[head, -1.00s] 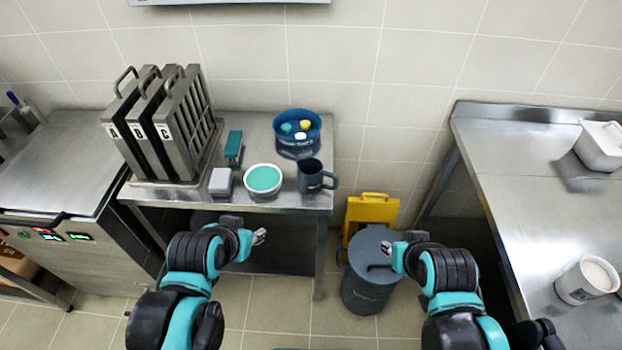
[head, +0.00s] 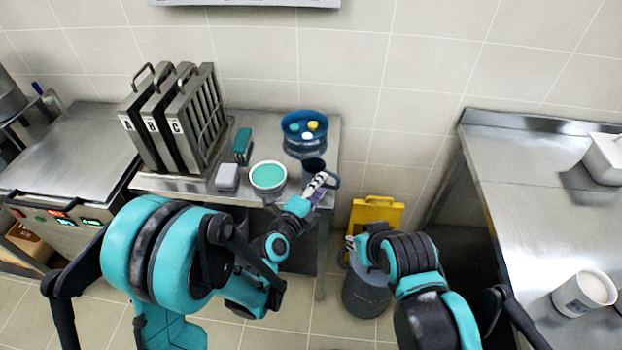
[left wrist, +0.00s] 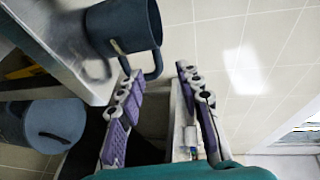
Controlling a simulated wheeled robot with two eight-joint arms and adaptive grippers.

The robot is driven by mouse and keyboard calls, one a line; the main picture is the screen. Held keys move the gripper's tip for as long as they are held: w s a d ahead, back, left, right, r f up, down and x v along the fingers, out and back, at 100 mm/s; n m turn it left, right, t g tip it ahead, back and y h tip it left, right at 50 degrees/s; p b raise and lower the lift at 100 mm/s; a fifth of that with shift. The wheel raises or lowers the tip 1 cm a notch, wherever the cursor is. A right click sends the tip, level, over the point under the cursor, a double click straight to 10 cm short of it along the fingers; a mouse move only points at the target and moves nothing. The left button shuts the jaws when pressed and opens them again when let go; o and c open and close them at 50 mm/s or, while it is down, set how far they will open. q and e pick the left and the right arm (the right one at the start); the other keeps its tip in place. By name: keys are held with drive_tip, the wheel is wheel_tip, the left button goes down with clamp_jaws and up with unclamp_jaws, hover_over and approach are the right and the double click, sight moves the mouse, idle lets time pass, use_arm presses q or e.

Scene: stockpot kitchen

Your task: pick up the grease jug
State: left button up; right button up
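The grease jug, a dark blue-grey mug-shaped vessel (head: 312,167), stands at the front right corner of the steel table. My left gripper (head: 321,187) is right in front of it and hides part of it and its handle. In the left wrist view the jug (left wrist: 124,27) is at the top, its looped handle reaching towards the fingertips. There the left gripper (left wrist: 160,74) has its purple-padded fingers apart, with nothing clamped between them. The handle is close to one fingertip; I cannot tell if they touch. My right gripper (head: 352,244) is small and partly hidden, above the lidded bin.
On the table (head: 160,184) are a teal-filled bowl (head: 268,177), a blue tub (head: 305,143), a grey block (head: 228,177), a teal-topped item (head: 242,145) and lettered racks (head: 170,118). A grey bin (head: 366,296) and yellow sign (head: 378,212) stand right of it.

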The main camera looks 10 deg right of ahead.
sight(330, 172)
use_arm(q)
drive_tip(key=b+x, duration=0.1)
drive_tip(key=x, duration=0.3)
drive_tip(key=b+x, duration=0.1)
drive_tip(key=x, duration=0.2)
drive_tip(key=shift+w+d+f, duration=0.15)
drive_tip(key=shift+w+f, duration=0.15)
clamp_jaws()
